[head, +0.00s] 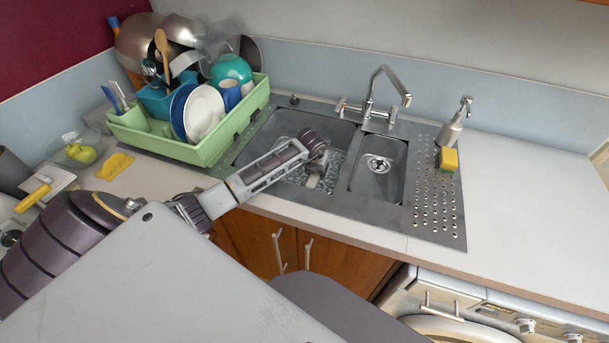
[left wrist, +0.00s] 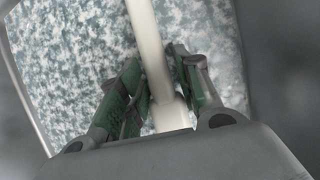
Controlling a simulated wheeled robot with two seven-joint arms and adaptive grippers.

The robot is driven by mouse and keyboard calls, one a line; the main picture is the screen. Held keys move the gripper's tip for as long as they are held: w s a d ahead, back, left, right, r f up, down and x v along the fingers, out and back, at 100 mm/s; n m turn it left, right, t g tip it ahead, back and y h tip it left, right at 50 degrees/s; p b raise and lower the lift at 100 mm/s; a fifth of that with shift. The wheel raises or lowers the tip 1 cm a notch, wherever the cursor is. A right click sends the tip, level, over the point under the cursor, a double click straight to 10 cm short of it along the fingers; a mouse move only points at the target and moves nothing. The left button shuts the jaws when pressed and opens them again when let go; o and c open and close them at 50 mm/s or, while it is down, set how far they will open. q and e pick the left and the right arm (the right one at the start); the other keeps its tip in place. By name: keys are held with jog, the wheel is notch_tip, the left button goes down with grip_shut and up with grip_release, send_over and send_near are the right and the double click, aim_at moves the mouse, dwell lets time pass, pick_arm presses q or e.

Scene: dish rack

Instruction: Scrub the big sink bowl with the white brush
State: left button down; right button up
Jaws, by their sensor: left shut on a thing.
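The big sink bowl (head: 282,124) is the left of two steel bowls, with a mottled white and grey-blue layer on its floor. My left gripper (head: 317,178) reaches down into this bowl from the left. In the left wrist view, its green-padded fingers (left wrist: 158,78) are shut on the pale handle of the white brush (left wrist: 148,35). The mottled bowl floor (left wrist: 75,60) lies behind the handle. The brush's bristles cannot be made out, so I cannot tell whether they touch the floor. My right gripper is out of view.
A small bowl (head: 366,184) and a tap (head: 370,98) adjoin the big bowl. A green dish rack (head: 215,145) full of dishes stands at its left. A soap dispenser (head: 452,128) and yellow sponge (head: 448,160) stand right. The right worktop (head: 535,190) is clear.

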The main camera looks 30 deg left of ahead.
pick_arm(q)
jog(key=shift+w+a+f, duration=0.1)
jog(key=shift+w, duration=0.3)
jog(key=shift+w+b, duration=0.1)
jog(key=shift+b, duration=0.2)
jog(key=shift+w+a+f+b, duration=0.1)
jog(key=shift+w+a+b, duration=0.15)
jog(key=shift+w+b, duration=0.5)
jog(key=shift+w, duration=0.4)
